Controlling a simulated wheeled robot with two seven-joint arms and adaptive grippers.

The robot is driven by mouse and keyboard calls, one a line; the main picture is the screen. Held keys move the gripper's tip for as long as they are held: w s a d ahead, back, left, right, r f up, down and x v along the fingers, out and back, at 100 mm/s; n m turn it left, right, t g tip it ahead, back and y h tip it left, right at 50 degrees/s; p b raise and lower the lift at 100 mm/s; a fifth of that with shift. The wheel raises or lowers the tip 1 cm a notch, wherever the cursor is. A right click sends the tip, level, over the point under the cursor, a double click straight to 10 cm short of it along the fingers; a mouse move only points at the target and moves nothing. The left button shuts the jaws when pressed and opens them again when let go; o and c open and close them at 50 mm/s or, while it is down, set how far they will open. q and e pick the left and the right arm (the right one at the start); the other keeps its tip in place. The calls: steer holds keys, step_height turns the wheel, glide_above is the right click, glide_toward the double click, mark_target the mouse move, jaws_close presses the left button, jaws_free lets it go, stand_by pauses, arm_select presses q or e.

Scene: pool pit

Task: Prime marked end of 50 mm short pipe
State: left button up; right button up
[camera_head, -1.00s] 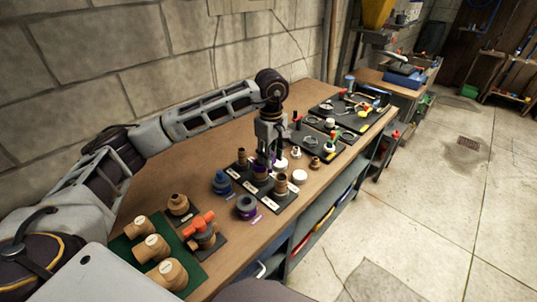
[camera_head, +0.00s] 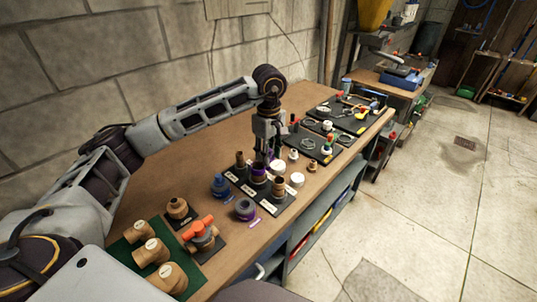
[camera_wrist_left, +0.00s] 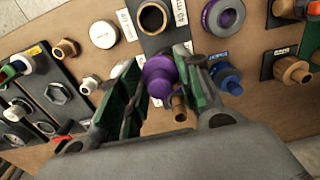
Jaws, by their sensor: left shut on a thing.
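My left gripper (camera_head: 269,157) points down over the middle of the pipe rack and is shut on a purple cap, seen between its green pads in the left wrist view (camera_wrist_left: 160,76). Any brush under the cap is hidden. The middle short pipe (camera_head: 259,173) stands upright in its black holder just below the fingers; purple shows around its upper end. Whether the held cap touches it cannot be told. An open purple can with a grey rim (camera_head: 245,208) stands in front of the rack, and also shows in the left wrist view (camera_wrist_left: 222,17). My right gripper is not in view.
A brown pipe (camera_head: 279,186) and a narrower one (camera_head: 240,160) flank the middle pipe. A blue-capped can (camera_head: 220,186) stands left of the rack. White caps (camera_head: 297,180) lie to its right. A red-handled valve (camera_head: 201,234) and brown fittings (camera_head: 151,252) stand nearer me.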

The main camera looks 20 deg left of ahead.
arm_select(q)
steer(key=shift+r+p, duration=0.5)
steer(key=shift+r, duration=0.65)
steer(key=shift+r+p, duration=0.55)
steer(key=shift+r, duration=0.55)
